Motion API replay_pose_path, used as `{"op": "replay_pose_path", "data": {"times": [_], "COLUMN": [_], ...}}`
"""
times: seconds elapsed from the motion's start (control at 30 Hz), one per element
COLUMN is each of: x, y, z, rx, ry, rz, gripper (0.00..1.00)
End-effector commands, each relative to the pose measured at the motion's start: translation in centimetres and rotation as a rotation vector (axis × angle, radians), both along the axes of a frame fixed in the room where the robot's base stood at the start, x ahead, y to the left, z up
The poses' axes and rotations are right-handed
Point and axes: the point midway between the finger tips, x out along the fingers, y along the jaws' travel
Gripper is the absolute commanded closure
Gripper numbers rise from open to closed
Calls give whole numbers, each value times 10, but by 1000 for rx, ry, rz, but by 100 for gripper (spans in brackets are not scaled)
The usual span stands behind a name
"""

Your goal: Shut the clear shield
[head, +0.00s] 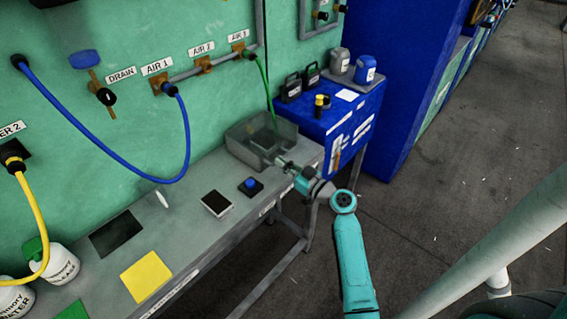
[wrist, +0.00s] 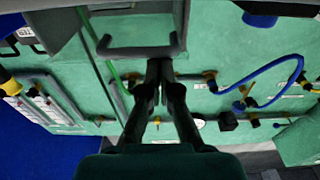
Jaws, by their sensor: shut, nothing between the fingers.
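The clear shield (head: 262,132) is a see-through grey box shape at the right end of the grey bench. I cannot tell how far open it stands. My gripper (head: 284,163) is at the front right of the shield, with its fingertips close to the near edge. In the wrist view, my gripper (wrist: 160,66) has its fingers together with nothing between them.
The grey bench (head: 185,225) holds a black-and-white pad (head: 216,203), a blue button (head: 250,184) and a yellow sheet (head: 146,276). A green hose (head: 265,85) hangs behind the shield. A blue cabinet (head: 315,125) with bottles stands behind right.

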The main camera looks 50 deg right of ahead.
Motion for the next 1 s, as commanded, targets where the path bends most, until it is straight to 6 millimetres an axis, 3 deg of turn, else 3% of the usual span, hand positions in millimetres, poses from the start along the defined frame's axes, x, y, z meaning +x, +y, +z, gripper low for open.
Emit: {"op": "replay_pose_path", "data": {"times": [0.03,0.33,0.8,1.0], "x": [-1,-13,-100,-119], "y": [4,3,-3,-4], "z": [-26,-25,-11,-8], "rx": [12,12,3,0], "ry": [43,41,7,-1], "rz": [4,2,-3,-1], "gripper": [100,100,100,100]}}
